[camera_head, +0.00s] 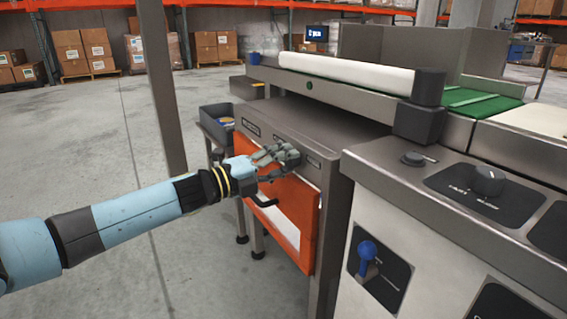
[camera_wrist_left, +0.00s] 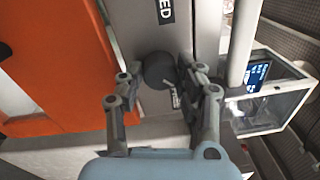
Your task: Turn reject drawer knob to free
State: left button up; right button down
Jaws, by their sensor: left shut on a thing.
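The reject drawer knob (camera_wrist_left: 157,70) is a dark round knob on the grey metal strip beside the orange drawer front (camera_wrist_left: 50,70). In the head view the knob (camera_head: 293,158) is partly hidden by my fingers, above the orange drawer front (camera_head: 302,205). My left gripper (camera_head: 277,157) is shut on the knob, and in the wrist view its fingers (camera_wrist_left: 156,76) lie on either side of it. A pale pointer mark shows on the knob; the small label beside it is partly hidden and unreadable. My right gripper is not in view.
A black handle (camera_head: 264,201) sticks out of the drawer front. A control cabinet with a black dial (camera_head: 488,180) and a blue lever (camera_head: 367,251) stands at the right. A conveyor (camera_head: 345,72) runs above. A grey post (camera_head: 164,85) stands behind my arm. Floor at left is clear.

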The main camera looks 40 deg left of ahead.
pick_arm(q)
jog(key=shift+f, duration=0.1)
dwell(0.3)
jog(key=o, duration=1.1)
jog(key=shift+o, duration=0.2)
jog(key=shift+s, duration=0.15)
jog(key=v, duration=1.1)
jog(key=shift+s+a, duration=0.2)
jog(key=shift+s, duration=0.2)
